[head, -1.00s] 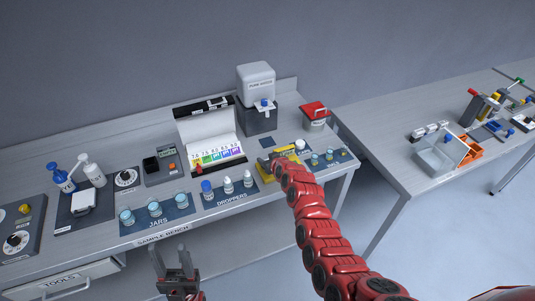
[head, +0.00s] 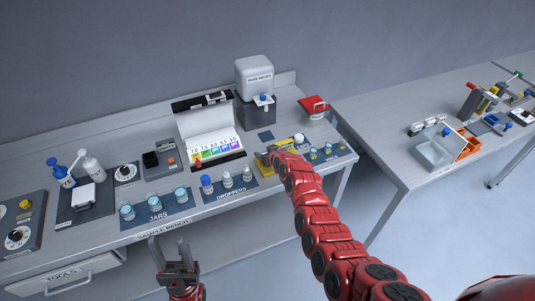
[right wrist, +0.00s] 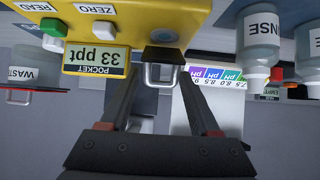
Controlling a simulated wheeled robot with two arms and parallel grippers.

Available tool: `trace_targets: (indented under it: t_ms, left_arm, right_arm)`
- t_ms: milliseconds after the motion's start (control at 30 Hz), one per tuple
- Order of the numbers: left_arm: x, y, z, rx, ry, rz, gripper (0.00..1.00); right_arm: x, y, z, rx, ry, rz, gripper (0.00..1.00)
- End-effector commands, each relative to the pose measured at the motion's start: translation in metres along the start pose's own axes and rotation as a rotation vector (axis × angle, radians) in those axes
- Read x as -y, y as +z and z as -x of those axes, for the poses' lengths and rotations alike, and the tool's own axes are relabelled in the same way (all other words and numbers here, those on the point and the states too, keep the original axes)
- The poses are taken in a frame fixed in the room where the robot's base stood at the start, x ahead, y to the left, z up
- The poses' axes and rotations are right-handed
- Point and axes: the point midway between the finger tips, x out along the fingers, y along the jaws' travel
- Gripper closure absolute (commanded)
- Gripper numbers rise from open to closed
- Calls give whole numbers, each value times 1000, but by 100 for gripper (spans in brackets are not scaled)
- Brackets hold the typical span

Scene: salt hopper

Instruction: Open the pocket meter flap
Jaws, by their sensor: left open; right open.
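The yellow pocket meter (right wrist: 140,28) shows upside down in the right wrist view. Its display (right wrist: 98,61) reads 33 ppt, beside a green READ button (right wrist: 53,27) and a white ZERO button (right wrist: 86,10). A dark flap part with a metal loop handle (right wrist: 160,75) is at its edge. My right gripper (right wrist: 159,74) is open, its fingertips on either side of the handle; contact cannot be told. In the head view my right arm partly hides the meter. My left gripper (head: 169,247) is open and empty in front of the bench.
Droppers (head: 228,180) and jars (head: 155,203) stand in rows along the front of the bench (head: 100,245). The colour chart box (head: 213,140), a grey-white dispenser (head: 255,85) and a red-lidded container (head: 313,108) stand behind. A second table (head: 390,120) is at right.

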Motion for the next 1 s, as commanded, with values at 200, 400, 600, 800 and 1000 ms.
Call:
trace_targets:
  t_ms: [200,400,600,800,1000]
  left_arm:
    - [0,1,3,0,0,0,50]
    - [0,1,8,0,0,0,50]
    - [-1,3,16,0,0,0,50]
    - [-1,4,26,0,0,0,50]
    - [-2,6,37,0,0,0,50]
  right_arm:
    - [2,0,5,-4,-2,0,37]
    - [2,2,21,-1,-2,0,37]
    - [1,1,40,-5,1,1,37]
    - [0,1,63,-4,1,0,37]
    - [0,2,90,-4,2,-1,37]
